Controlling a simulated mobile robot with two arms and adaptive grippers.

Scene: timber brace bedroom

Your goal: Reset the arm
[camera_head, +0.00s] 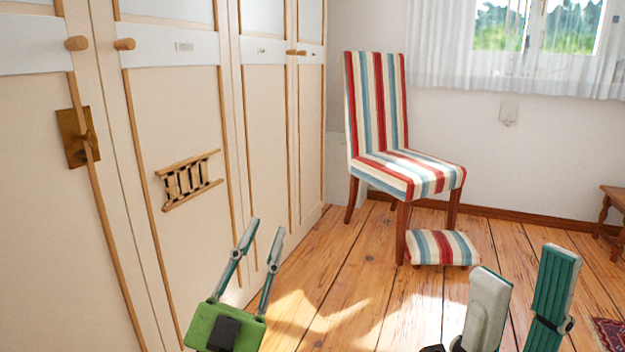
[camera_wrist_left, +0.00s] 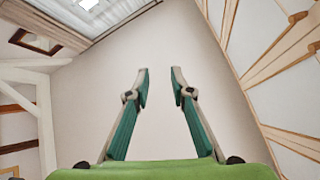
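My left gripper (camera_head: 262,232) is green with two thin fingers. In the head view it is raised in front of the wardrobe at the lower middle left. Its fingers are apart with nothing between them. The left wrist view shows the same two fingers (camera_wrist_left: 160,82) apart and empty, against a plain pale surface. My right gripper (camera_head: 522,275) shows at the lower right of the head view. Its two broad fingers, one pale and one green, stand apart with floor visible between them. Its lower part is cut off by the frame edge.
A tall cream wardrobe (camera_head: 190,120) with wooden knobs lines the left side. A striped chair (camera_head: 410,170) stands by the back wall, with a striped footstool (camera_head: 442,246) before it. A small wooden stool (camera_head: 614,200) and rug (camera_head: 610,331) are at right. Wooden floor (camera_head: 350,260) is clear between.

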